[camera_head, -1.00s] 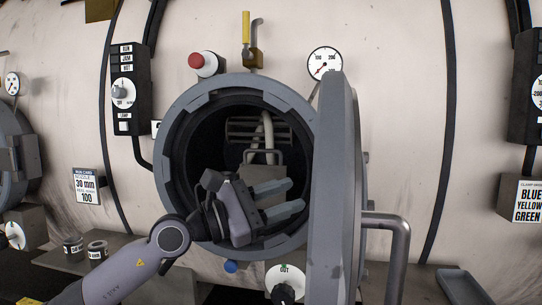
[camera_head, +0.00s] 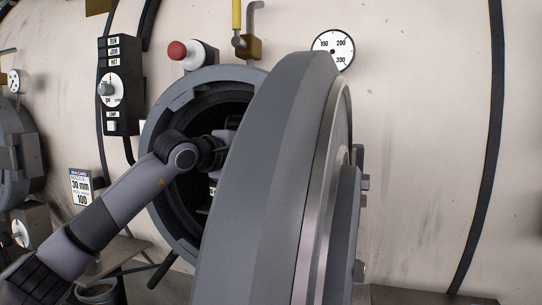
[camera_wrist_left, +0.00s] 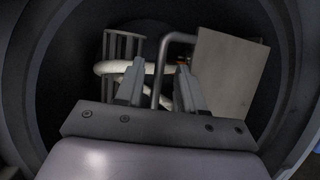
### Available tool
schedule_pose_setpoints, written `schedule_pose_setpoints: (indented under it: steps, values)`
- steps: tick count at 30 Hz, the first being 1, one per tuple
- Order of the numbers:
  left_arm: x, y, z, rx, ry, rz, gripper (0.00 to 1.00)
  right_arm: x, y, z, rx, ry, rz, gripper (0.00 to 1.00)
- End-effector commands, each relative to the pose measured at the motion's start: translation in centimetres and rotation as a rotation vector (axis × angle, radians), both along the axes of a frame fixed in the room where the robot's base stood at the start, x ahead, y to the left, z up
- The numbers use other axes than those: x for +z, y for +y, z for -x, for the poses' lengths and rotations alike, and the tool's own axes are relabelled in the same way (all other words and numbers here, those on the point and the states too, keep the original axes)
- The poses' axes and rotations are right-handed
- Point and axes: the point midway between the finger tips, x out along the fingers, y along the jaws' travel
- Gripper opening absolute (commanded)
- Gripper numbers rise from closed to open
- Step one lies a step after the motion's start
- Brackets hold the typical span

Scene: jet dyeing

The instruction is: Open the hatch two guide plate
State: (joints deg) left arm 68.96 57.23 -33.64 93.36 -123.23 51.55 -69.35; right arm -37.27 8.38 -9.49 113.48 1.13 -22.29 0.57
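The open round hatch (camera_head: 172,100) has a dark inside, and my left arm reaches into it in the head view. The thick grey hatch door (camera_head: 262,190) stands swung out and hides my left gripper there. In the left wrist view my left gripper (camera_wrist_left: 157,88) is inside the opening, its two fingers apart. A flat grey plate (camera_wrist_left: 228,82), seemingly the guide plate, stands tilted at the right. A bent dark bar (camera_wrist_left: 161,65) beside it runs between the fingers in the picture; I cannot tell whether they touch it. My right gripper is not in view.
A pale curved tube (camera_wrist_left: 112,68) and a slatted grille (camera_wrist_left: 122,48) lie deeper inside. The hatch rim surrounds my left wrist closely. A control box (camera_head: 119,85), a red button (camera_head: 178,50) and a gauge (camera_head: 333,48) are on the wall outside.

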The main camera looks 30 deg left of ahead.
Motion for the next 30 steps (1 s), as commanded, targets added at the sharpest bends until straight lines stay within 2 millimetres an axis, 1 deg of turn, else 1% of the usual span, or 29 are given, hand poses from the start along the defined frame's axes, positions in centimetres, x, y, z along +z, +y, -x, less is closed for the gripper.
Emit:
schedule_pose_setpoints:
  steps: [1, 3, 9, 14, 21, 22, 23, 24, 25, 26, 30]
  values:
    - [0.1, -0.2, -0.8, -0.001, 0.002, 0.004, 0.38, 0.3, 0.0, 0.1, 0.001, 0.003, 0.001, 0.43]
    - [-0.1, -0.4, -1.8, -0.001, 0.0, 0.003, 0.38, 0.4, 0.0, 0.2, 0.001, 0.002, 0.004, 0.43]
    - [-0.6, -0.7, -3.7, -0.002, -0.001, 0.002, 0.38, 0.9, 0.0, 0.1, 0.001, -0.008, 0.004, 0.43]
    - [-0.8, -0.8, -4.3, -0.001, -0.001, 0.001, 0.38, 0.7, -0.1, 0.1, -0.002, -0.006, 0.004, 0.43]
    - [-0.8, -0.8, -4.4, -0.001, -0.001, 0.001, 0.38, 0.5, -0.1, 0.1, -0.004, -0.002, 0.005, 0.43]
    - [-0.8, -0.8, -4.4, -0.001, -0.001, 0.001, 0.35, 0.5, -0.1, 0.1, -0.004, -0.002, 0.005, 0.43]
    - [-0.8, -0.8, -4.4, -0.001, -0.001, 0.001, 0.25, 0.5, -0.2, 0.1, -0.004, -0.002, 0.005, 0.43]
    - [-0.8, -0.8, -4.4, -0.001, -0.001, 0.001, 0.12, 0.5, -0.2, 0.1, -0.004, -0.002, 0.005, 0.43]
    - [-0.8, -0.8, -4.4, -0.001, -0.001, 0.001, 0.02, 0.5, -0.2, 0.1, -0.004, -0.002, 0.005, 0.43]
    - [-0.8, -0.8, -4.4, -0.001, -0.001, 0.001, 0.0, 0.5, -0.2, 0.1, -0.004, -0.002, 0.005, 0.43]
    - [-0.8, -0.8, -4.4, -0.002, -0.001, 0.002, 0.0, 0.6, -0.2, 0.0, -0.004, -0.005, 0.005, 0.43]
